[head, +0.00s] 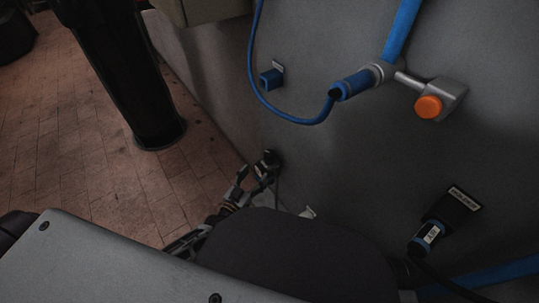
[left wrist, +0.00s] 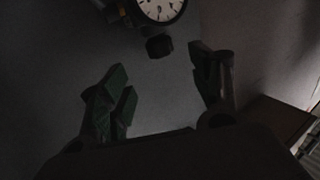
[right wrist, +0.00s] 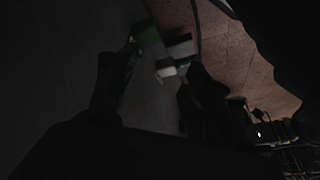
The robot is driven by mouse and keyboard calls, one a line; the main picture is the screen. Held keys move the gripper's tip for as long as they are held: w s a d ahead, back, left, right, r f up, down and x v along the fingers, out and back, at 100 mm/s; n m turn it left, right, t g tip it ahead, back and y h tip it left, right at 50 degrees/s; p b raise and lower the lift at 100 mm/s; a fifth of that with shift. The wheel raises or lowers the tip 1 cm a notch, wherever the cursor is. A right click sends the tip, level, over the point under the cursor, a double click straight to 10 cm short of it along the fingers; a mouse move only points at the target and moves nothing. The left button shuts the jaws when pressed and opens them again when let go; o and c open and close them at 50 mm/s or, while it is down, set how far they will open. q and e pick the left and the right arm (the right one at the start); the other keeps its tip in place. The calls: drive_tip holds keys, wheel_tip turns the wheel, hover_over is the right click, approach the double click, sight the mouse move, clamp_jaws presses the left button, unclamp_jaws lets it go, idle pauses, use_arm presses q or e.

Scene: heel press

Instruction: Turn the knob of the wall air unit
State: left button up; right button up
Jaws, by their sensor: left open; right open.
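In the left wrist view, the air unit shows at the top edge, with a round white dial gauge (left wrist: 160,6) and a dark knob (left wrist: 160,46) just below it. My left gripper (left wrist: 165,82) is open and empty, its two fingers apart, with the knob beyond and between them, not visibly touched. In the head view my left gripper (head: 253,178) is close to the grey wall at low centre; the unit is not clearly made out there. My right gripper (right wrist: 157,82) is open in the dark right wrist view, with no knob visible there; I cannot make it out in the head view.
The grey wall (head: 350,180) carries a blue hose (head: 293,119), a valve with an orange button (head: 428,106) and a black labelled fitting (head: 451,206). A black post (head: 125,75) stands on the tiled floor at left. Blurred white-and-green pieces (right wrist: 175,50) show in the right wrist view.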

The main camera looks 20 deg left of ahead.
sight(266, 158)
use_arm(q)
drive_tip(key=b+x, duration=0.2)
drive_tip(key=x, duration=0.5)
drive_tip(key=shift+w, duration=0.2)
drive_tip(key=shift+b+x, duration=0.7)
drive_tip(key=shift+x, duration=1.2)
drive_tip(key=shift+w+d, duration=0.15)
drive_tip(key=shift+w, duration=0.5)
use_arm(e)
wheel_tip(266, 158, down, 8)
drive_tip(key=a+t+y, duration=0.1)
drive_tip(key=shift+w+a+m+t, duration=0.25)
drive_tip(key=shift+a+m+t, duration=0.05)
drive_tip(key=shift+a+m, duration=0.1)
use_arm(q)
drive_tip(key=c, duration=1)
drive_tip(key=shift+c, duration=0.2)
drive_tip(key=shift+b, duration=0.45)
use_arm(e)
drive_tip(key=shift+w+a+f, duration=0.1)
